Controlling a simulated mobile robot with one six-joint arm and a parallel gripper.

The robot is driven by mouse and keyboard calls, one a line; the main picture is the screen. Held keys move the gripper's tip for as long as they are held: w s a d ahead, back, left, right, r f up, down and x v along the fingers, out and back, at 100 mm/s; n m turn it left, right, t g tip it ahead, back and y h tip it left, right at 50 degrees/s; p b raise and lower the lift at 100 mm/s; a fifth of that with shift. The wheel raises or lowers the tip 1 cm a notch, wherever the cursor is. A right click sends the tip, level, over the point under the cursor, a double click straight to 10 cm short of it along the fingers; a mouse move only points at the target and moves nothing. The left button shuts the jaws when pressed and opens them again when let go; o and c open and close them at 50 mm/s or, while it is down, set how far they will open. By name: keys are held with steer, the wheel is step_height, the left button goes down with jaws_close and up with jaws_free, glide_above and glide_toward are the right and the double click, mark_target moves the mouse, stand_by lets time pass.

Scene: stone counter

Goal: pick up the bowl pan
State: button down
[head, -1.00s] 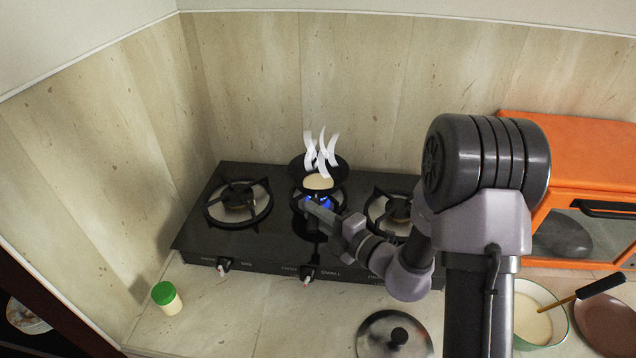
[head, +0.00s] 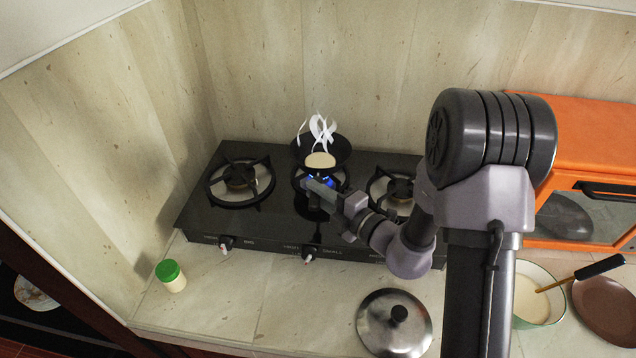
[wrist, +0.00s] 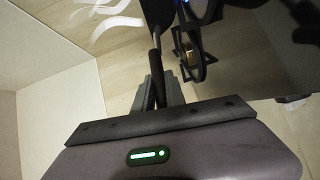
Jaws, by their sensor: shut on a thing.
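The bowl pan (head: 340,146) is small, dark and round, with a pale cream layer inside and white steam curls above it. In the head view it shows above and behind the middle burner (head: 322,181), whose blue flame is visible below it. It looks raised off the grate, though the gap is hard to judge. My gripper (head: 318,188) is in front of the pan, shut on its dark handle. The wrist view shows the handle (wrist: 156,70) between my gripper's fingers (wrist: 157,93). Only part of the pan's body shows at that view's top edge.
The black stove (head: 280,212) has burners on both sides. At right are an orange oven (head: 590,140), a batter bowl (head: 537,300) and a brown plate (head: 607,308). Walls rise behind and left.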

steer(key=shift+r+p, duration=1)
steer(key=shift+r, duration=0.9)
steer(key=s+d+r+p, duration=0.2)
steer(key=s+d+p, duration=0.1)
steer(key=s+p, duration=0.4)
steer(key=s+d+r+p, duration=0.3)
steer(key=s+p, duration=0.4)
steer(key=shift+s+d+p, duration=0.2)
steer(key=shift+s+p, duration=0.15)
